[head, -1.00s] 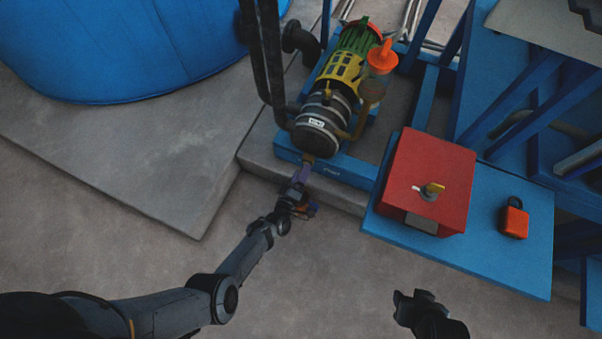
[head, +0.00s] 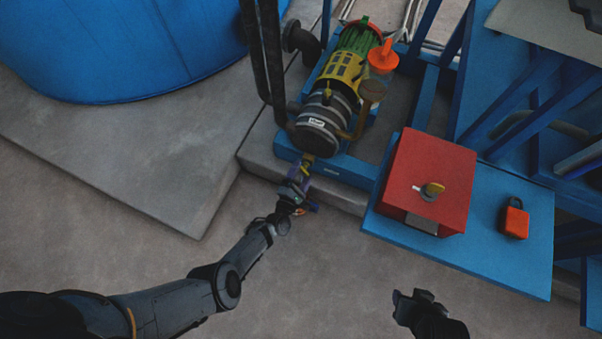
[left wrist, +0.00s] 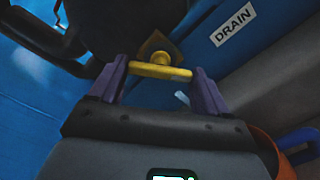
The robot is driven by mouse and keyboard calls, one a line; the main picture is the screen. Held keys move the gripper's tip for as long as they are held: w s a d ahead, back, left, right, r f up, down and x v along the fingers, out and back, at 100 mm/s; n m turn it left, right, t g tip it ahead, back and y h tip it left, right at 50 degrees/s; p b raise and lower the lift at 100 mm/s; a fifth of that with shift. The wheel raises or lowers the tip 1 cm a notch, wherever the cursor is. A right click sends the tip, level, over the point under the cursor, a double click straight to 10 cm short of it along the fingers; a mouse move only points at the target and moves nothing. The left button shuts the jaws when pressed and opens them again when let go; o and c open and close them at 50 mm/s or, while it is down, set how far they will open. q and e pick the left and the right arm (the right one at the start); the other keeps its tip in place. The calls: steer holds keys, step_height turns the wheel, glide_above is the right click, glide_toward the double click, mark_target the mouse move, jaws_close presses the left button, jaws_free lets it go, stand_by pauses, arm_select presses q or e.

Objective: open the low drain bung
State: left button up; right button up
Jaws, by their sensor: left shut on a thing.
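The drain bung's yellow T-shaped handle (left wrist: 160,71) sits in front of a brass fitting (left wrist: 160,48) in the left wrist view, beside a white DRAIN label (left wrist: 233,28). My left gripper's purple fingers (left wrist: 158,84) are shut on the two ends of the handle. In the head view my left gripper (head: 303,175) is at the low front of the dark pump casing (head: 322,128), with the handle partly hidden by the fingers. My right gripper (head: 410,301) is near the bottom edge, away from the pump; its jaw state is unclear.
A red box (head: 428,180) with a yellow knob and an orange padlock (head: 514,219) are on a blue plate (head: 530,260) to the right. A large blue tank (head: 130,50) stands at the left. Bare concrete floor (head: 320,260) lies in front of the pump.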

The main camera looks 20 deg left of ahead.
arm_select(q)
steer(key=shift+w+d+r+n, duration=0.1)
steer(key=shift+r+n, duration=0.05)
steer(key=shift+n, duration=4.05)
steer(key=o, duration=1)
steer(key=shift+s, duration=0.25)
